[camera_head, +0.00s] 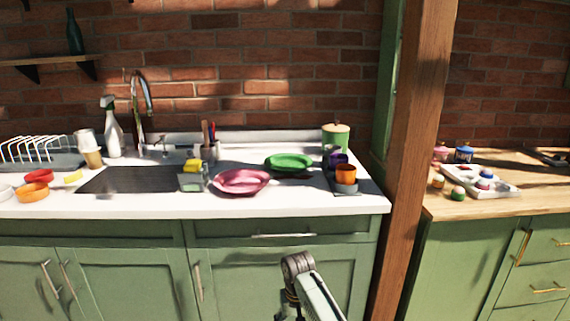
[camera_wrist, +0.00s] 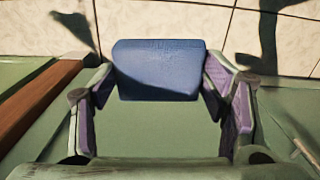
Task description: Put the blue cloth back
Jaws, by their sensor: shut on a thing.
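The blue cloth (camera_wrist: 158,72) shows in the wrist view as a flat, folded-looking block. It spans the space between the two purple-padded fingers of my gripper (camera_wrist: 160,82). The gripper is shut on it, with a finger at each side. The cloth hangs clear over the tiled floor, in front of the green cabinets. In the head view only part of my arm shows at the bottom centre; the gripper and cloth are out of sight there.
The white counter (camera_head: 120,207) holds a sink (camera_head: 130,180), a pink plate (camera_head: 241,181), a green plate (camera_head: 289,162), an orange cup (camera_head: 345,174) and a spray bottle (camera_head: 112,128). A wooden post (camera_head: 418,150) separates it from the wooden counter (camera_head: 465,208), which holds a white tray (camera_head: 500,189).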

